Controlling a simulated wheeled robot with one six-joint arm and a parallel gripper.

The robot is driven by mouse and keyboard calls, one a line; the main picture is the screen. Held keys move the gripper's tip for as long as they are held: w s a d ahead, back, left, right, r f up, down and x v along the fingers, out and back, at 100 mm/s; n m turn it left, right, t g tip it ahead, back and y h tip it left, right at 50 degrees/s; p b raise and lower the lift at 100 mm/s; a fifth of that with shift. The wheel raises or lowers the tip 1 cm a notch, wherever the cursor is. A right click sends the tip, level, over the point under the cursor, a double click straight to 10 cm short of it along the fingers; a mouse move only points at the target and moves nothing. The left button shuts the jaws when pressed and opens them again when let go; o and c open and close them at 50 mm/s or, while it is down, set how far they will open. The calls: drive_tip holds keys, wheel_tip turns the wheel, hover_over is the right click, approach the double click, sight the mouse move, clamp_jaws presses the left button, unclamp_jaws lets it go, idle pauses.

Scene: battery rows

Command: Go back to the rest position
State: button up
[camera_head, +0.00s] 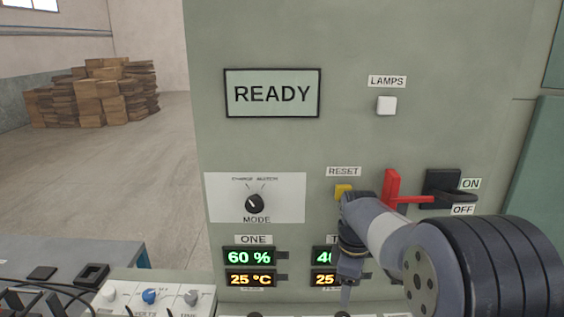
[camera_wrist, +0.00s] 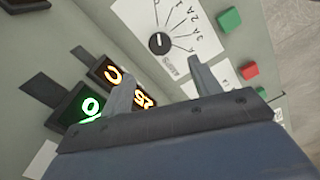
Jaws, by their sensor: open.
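My gripper (camera_wrist: 160,90) shows in the wrist view with its two grey fingers spread apart and nothing between them. Beyond the fingers are lit green and amber displays (camera_wrist: 90,107) and a black dial (camera_wrist: 159,43) on a white scale plate. In the head view my arm reaches in from the lower right. My wrist is in front of the panel (camera_head: 340,60), below the yellow RESET button (camera_head: 343,190), and covers part of the second pair of displays. I cannot tell whether the fingers touch the panel.
A red lever (camera_head: 392,188) and a black ON/OFF switch (camera_head: 442,188) stick out close to my arm. The READY screen (camera_head: 272,93) and MODE knob (camera_head: 254,203) are to the left. A bench with small knobs (camera_head: 150,296) is at lower left. Open floor (camera_head: 110,180) lies left of the panel.

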sight(343, 314)
wheel_tip(343, 314, down, 10)
drive_tip(key=shift+f, duration=0.25)
drive_tip(key=m, duration=0.4)
drive_tip(key=shift+p, duration=0.3)
drive_tip(key=m, duration=0.5)
drive_tip(key=shift+r, duration=0.1)
drive_tip(key=m+p, duration=0.1)
drive_tip(key=m, duration=0.3)
drive_tip(key=shift+m, duration=0.4)
drive_tip(key=m, duration=0.4)
drive_tip(key=shift+p, duration=0.4)
drive_tip(key=shift+r, duration=1.1)
drive_tip(key=shift+s, duration=0.1)
